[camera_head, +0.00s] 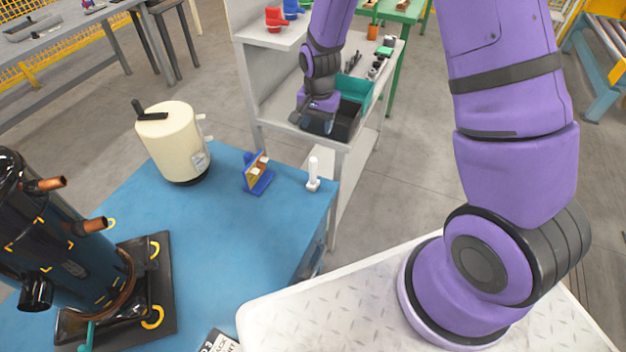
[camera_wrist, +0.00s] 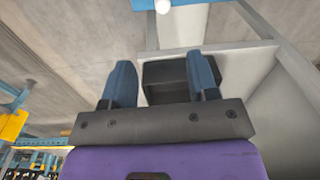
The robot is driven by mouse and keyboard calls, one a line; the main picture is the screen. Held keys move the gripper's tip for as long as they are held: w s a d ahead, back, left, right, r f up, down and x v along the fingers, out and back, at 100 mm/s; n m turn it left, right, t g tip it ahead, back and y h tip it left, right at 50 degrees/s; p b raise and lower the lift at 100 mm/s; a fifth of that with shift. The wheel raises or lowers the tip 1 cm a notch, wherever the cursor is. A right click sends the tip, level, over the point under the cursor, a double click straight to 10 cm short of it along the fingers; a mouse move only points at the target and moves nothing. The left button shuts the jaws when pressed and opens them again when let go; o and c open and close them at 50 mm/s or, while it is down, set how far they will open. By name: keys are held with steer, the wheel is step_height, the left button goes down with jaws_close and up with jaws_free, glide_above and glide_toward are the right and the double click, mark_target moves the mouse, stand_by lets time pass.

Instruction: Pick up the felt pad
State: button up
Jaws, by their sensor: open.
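I cannot make out the felt pad in either view. My gripper (camera_head: 318,118) is at the shelf unit, over the left side of a black bin (camera_head: 347,122). In the wrist view my gripper (camera_wrist: 161,72) has its two blue-grey fingers spread apart with nothing held between them. The black bin (camera_wrist: 166,74) shows beyond and between the fingers in that view. The bin's contents are too dark to tell, and my gripper hides part of it in the head view.
A teal bin (camera_head: 354,89) stands behind the black one on the grey shelf unit (camera_head: 262,85). The blue table (camera_head: 235,245) holds a cream tank (camera_head: 175,143), a blue stand (camera_head: 258,177), a white bottle (camera_head: 313,175) and a dark compressor (camera_head: 60,235). Bare floor lies behind the table.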

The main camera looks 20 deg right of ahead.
glide_above(313, 159)
steer(key=shift+m, duration=0.4)
steer(key=f, duration=0.5)
steer(key=shift+s+d+f, duration=0.1)
steer(key=shift+d+f, duration=0.2)
steer(key=shift+f, duration=0.1)
step_height(313, 159, down, 5)
steer(key=shift+f, duration=0.2)
steer(key=shift+a+f, duration=0.15)
steer(key=shift+f, duration=1.2)
steer(key=shift+a+f, duration=0.1)
steer(key=shift+f, duration=1.25)
jaws_close()
